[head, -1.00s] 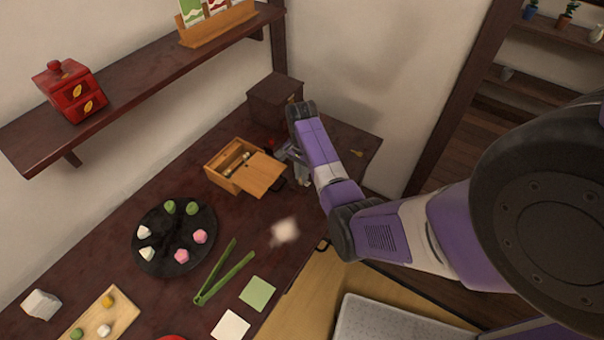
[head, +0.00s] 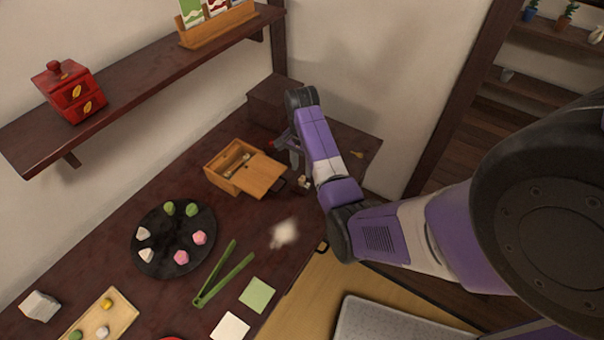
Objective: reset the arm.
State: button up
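My arm reaches in from the right over the back end of the dark red counter (head: 215,225). My gripper (head: 291,150) is at the end of the arm, close to the right side of the wooden box. It is partly hidden behind my own wrist link, and its fingertips are too small and covered to show whether they are apart. I cannot make out anything held in it.
A wooden box (head: 222,172) with a partly slid lid (head: 262,178) stands left of my gripper. A dark box (head: 268,97) is behind. A black plate (head: 170,262) of sweets, green tongs (head: 222,282) and a shelf (head: 140,78) lie left. Wall is behind my arm.

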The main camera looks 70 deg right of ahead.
jog(key=shift+r, duration=1.45)
